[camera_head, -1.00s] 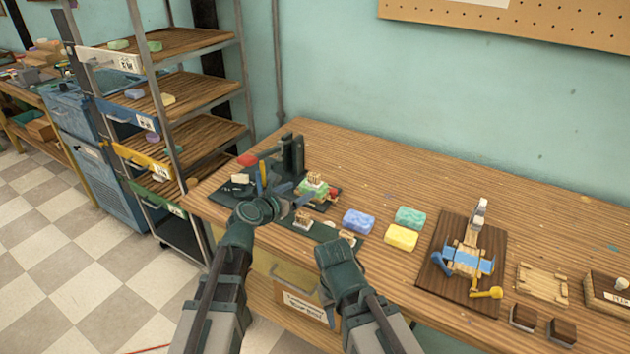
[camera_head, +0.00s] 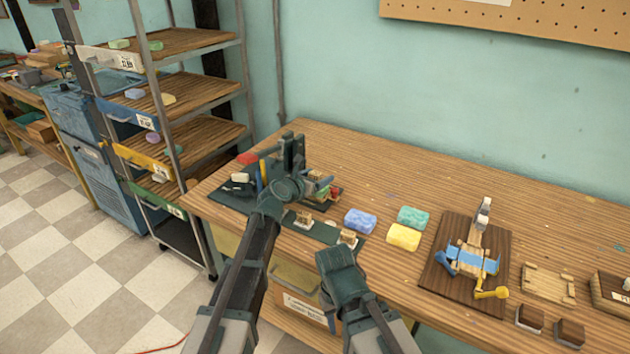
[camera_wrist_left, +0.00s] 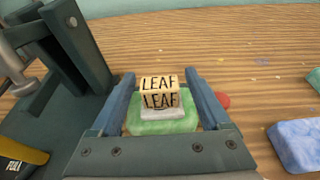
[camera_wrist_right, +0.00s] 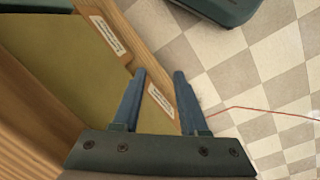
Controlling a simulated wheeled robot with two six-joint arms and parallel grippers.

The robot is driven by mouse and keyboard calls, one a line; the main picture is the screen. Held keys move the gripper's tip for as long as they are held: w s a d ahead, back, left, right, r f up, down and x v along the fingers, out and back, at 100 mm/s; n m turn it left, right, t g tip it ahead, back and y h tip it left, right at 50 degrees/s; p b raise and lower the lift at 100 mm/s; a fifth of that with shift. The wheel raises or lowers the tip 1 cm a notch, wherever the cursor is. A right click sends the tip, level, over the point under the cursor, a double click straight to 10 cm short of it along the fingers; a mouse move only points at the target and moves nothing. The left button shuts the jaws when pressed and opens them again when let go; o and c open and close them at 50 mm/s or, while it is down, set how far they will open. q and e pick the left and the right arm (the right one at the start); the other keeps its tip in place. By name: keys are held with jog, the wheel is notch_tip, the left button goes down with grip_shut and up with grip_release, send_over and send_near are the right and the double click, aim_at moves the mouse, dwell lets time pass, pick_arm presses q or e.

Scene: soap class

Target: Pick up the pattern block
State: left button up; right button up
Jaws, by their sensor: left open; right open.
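In the left wrist view a small tan block marked LEAF (camera_wrist_left: 159,83), with a pale grey base, sits on a green soap bar (camera_wrist_left: 165,126). My left gripper (camera_wrist_left: 162,76) is open, with one blue finger on each side of the block and a gap to both. In the head view my left gripper (camera_head: 312,187) is over the dark press stand, and my arm hides most of that block. My right gripper (camera_wrist_right: 160,74) is open and empty beside the bench front. In the head view its wrist (camera_head: 340,265) is at the table's front edge.
A dark press (camera_head: 293,150) stands close left of the left gripper. Two more small stamp blocks, one left (camera_head: 303,217) and one right (camera_head: 347,238), sit in front. Blue (camera_head: 360,221), teal (camera_head: 412,217) and yellow (camera_head: 403,237) soaps lie to the right. The back of the table is clear.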

pick_arm(q)
jog(key=shift+x, duration=0.85)
jog(key=shift+s, duration=0.1)
jog(key=shift+c, duration=0.2)
jog(key=c, duration=1.2)
jog(key=shift+r, duration=0.15)
notch_tip(320, 180, up, 2)
jog(key=shift+r+p, duration=0.1)
jog(key=shift+p, duration=1.05)
jog(key=shift+r+p, duration=0.8)
jog(key=shift+p, duration=0.1)
jog(key=s, duration=1.6)
notch_tip(320, 180, up, 12)
jog(key=p, duration=1.1)
jog(key=shift+a+p, duration=0.15)
jog(key=shift+p, duration=0.15)
